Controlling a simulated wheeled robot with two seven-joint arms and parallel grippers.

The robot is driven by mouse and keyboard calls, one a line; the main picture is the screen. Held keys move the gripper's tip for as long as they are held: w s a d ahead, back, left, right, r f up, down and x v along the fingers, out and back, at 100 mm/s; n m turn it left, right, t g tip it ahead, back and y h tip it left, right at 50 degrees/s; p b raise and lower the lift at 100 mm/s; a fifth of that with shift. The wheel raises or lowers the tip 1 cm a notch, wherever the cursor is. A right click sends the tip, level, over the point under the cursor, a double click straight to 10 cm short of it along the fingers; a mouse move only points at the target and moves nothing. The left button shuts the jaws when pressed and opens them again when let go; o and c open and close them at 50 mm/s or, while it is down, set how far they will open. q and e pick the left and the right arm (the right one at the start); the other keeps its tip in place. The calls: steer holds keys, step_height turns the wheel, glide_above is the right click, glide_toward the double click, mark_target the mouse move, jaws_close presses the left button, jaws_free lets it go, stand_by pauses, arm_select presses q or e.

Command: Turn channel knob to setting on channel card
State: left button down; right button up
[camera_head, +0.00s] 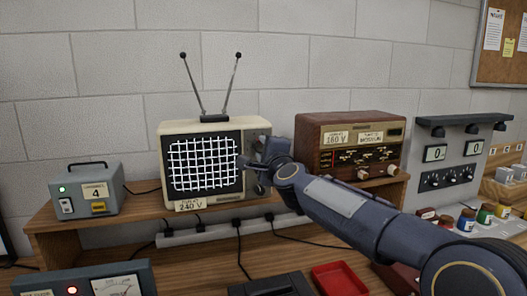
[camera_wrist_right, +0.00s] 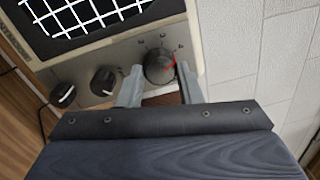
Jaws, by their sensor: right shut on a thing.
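A cream television (camera_head: 190,126) stands on the wooden shelf, its screen showing a white grid. In the right wrist view, a dark round knob (camera_wrist_right: 158,66) with a red mark on its right side sits on the television's panel, with small dial marks around it, too small to read. My right gripper (camera_wrist_right: 158,78) is shut on this knob, one finger on each side; in the head view my right gripper (camera_head: 263,165) hides that part of the panel. A card (camera_head: 96,192) on a grey box at the left shows a 4. My left gripper is not in view.
Two smaller dark knobs, one (camera_wrist_right: 103,81) and another (camera_wrist_right: 63,95), sit left of the held knob. A brown radio (camera_head: 350,140) stands right of the television. A power strip (camera_head: 215,232) with cables runs below. A red tray (camera_head: 338,279) lies in front.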

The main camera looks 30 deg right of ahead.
stand_by(0.3)
steer(key=o, duration=1)
steer(key=shift+c, duration=0.2)
steer(key=v, duration=0.7)
steer(key=shift+s, duration=0.4)
steer(key=shift+f, duration=0.1)
